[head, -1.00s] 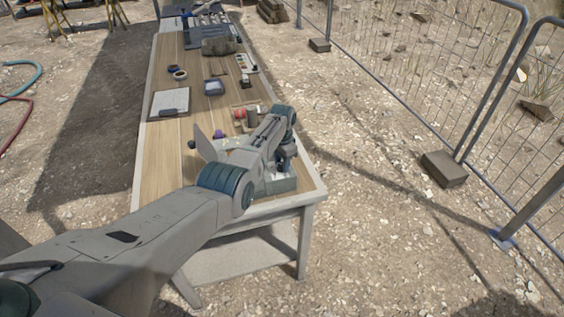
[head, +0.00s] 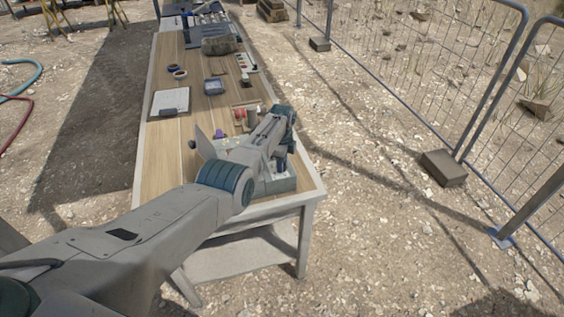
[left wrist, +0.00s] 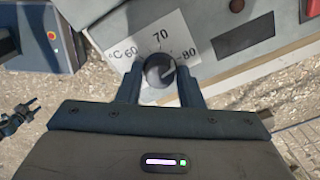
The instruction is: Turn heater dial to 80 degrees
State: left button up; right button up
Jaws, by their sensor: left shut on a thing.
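The heater box (head: 280,186) stands at the near right end of the table, partly hidden under my left arm. In the left wrist view its white scale plate (left wrist: 150,40) reads °C with 60, 70 and 80. The round dark dial (left wrist: 158,66) sits at the lower edge of the plate. My left gripper (left wrist: 160,77) has one finger on each side of the dial and is shut on it. A pale mark on the dial points up and right, roughly toward 80; I cannot read the exact value. My right gripper is not in view.
A clipboard (head: 170,102), tape rolls (head: 178,73), a small tray (head: 214,86) and a red-ended cylinder (head: 240,114) lie farther along the table (head: 160,150). A wire fence (head: 420,80) stands on the right. The table's near left part is bare.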

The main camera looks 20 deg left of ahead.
pick_arm(q)
jog(key=shift+w+r+m, duration=0.2)
jog(key=shift+r+m, duration=0.1)
jog(key=shift+m, duration=0.8)
jog(key=o, duration=0.9)
jog(key=shift+o, duration=0.2)
jog(key=shift+s+f, duration=0.1)
jog(key=shift+f, duration=0.05)
